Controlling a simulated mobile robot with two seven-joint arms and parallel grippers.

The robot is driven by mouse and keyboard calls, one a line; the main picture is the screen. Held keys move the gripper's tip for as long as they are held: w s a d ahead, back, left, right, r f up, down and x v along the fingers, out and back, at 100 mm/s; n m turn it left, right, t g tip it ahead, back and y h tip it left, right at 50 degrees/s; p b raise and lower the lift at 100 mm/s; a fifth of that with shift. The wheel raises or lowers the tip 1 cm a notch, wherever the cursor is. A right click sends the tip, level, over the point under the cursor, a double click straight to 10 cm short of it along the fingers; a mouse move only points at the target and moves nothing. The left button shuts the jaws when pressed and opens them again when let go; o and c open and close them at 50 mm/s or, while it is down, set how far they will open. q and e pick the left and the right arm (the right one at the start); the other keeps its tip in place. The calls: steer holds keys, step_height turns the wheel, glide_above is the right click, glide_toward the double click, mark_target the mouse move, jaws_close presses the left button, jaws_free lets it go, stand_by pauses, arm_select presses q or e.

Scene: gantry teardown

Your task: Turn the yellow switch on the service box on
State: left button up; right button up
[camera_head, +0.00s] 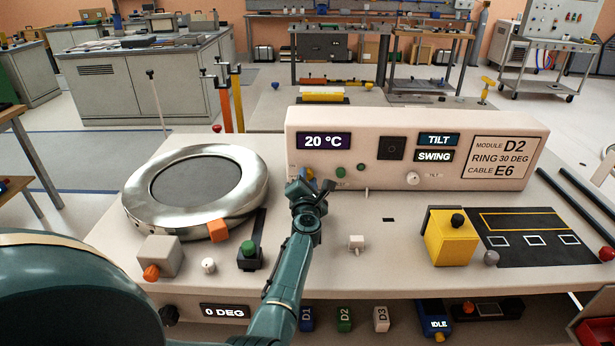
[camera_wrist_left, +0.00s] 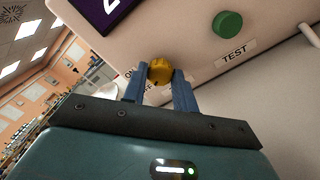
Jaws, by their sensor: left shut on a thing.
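The service box (camera_head: 265,142) is a long cream housing at the back of the bench, with a display reading 20 °C. My left gripper (camera_head: 308,182) is at its front face, below the display. In the left wrist view, the yellow switch (camera_wrist_left: 160,70) is a round ribbed knob between the two blue fingers of my left gripper (camera_wrist_left: 161,80), which is shut on it. Part of an ON/OFF label shows beside it, partly covered by the fingers. In the head view the gripper hides most of the switch. My right gripper is not in view.
A green TEST button (camera_wrist_left: 228,24) sits right of the switch. A steel ring (camera_head: 135,204) lies on the bench at left, with small knobs in front. A yellow block (camera_head: 452,240) stands at right. The bench middle is mostly clear.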

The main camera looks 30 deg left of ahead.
arm_select(q)
steer(key=m+p, duration=0.1)
steer(key=m, duration=0.2)
steer(key=shift+r, duration=0.2)
steer(key=shift+m+p, duration=0.35)
steer(key=shift+m, duration=0.65)
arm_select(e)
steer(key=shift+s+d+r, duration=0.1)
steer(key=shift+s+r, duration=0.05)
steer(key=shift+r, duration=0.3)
arm_select(q)
steer(key=o, duration=1)
steer(key=shift+f, duration=0.15)
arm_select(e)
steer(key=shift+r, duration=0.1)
arm_select(q)
steer(key=shift+f, duration=0.1)
